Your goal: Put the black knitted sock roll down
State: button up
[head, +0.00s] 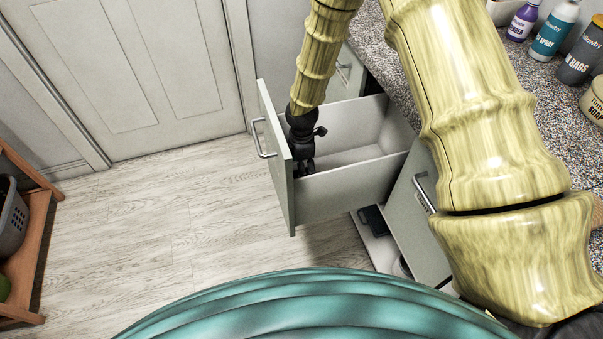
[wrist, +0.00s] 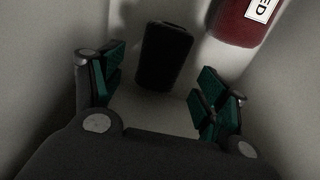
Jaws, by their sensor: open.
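The black knitted sock roll (wrist: 165,56) shows in the wrist view as a dark, upright-looking block on the pale floor of the open drawer (head: 340,197). Its knit is too dark to make out. My gripper (head: 303,168) reaches down into the drawer close behind its front panel in the head view. In the wrist view my gripper (wrist: 160,80) is open, its green-padded fingers apart, with the roll beyond and between the fingertips. No finger appears to press on it. The roll is hidden in the head view.
A red item with a white label (wrist: 244,20) lies right of the roll in the wrist view. Drawer walls stand close around my gripper. A speckled counter (head: 545,90) with several bottles is at right. A lower drawer or cupboard (head: 377,240) also stands open. The wooden floor (head: 150,230) is clear.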

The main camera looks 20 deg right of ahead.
notch_tip(320, 180, up, 7)
dwell(0.3)
